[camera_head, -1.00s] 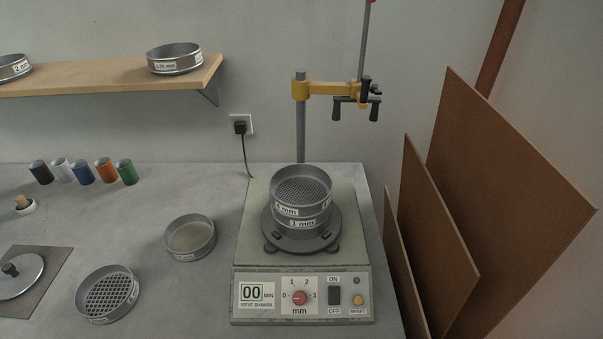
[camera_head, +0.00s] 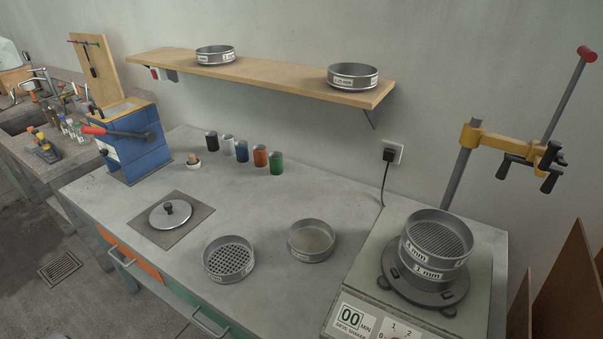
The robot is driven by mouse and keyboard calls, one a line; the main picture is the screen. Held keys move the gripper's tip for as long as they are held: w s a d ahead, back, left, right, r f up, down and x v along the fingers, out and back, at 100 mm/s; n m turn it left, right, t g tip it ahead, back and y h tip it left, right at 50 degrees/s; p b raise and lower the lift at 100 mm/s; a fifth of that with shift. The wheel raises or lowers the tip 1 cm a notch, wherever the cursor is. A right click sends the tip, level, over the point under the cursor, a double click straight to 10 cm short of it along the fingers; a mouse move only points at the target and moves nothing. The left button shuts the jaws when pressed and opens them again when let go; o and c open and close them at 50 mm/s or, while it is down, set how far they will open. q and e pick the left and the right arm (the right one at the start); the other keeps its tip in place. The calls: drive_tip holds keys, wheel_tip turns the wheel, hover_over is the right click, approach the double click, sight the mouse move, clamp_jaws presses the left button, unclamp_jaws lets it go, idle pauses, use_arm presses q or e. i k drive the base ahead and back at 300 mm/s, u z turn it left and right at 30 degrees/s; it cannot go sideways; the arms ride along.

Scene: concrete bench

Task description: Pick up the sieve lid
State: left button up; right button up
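The sieve lid (camera_head: 171,214) is a round silver disc with a dark knob on top. It lies flat on a grey-brown square mat (camera_head: 145,231) on the bench, left of the loose sieves. Nothing covers it. Neither of my grippers shows in the head view.
A coarse sieve (camera_head: 229,259) and a fine sieve (camera_head: 311,241) lie right of the mat. A sieve shaker (camera_head: 480,305) with stacked sieves (camera_head: 436,245) stands at the right. Several coloured cylinders (camera_head: 241,151) stand behind, under a wooden shelf (camera_head: 270,80). A blue machine (camera_head: 136,140) is at the left.

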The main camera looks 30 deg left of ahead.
sight(171, 214)
drive_tip(key=u, duration=3.15)
drive_tip(key=i, duration=5.05)
drive_tip(key=z, duration=4.4)
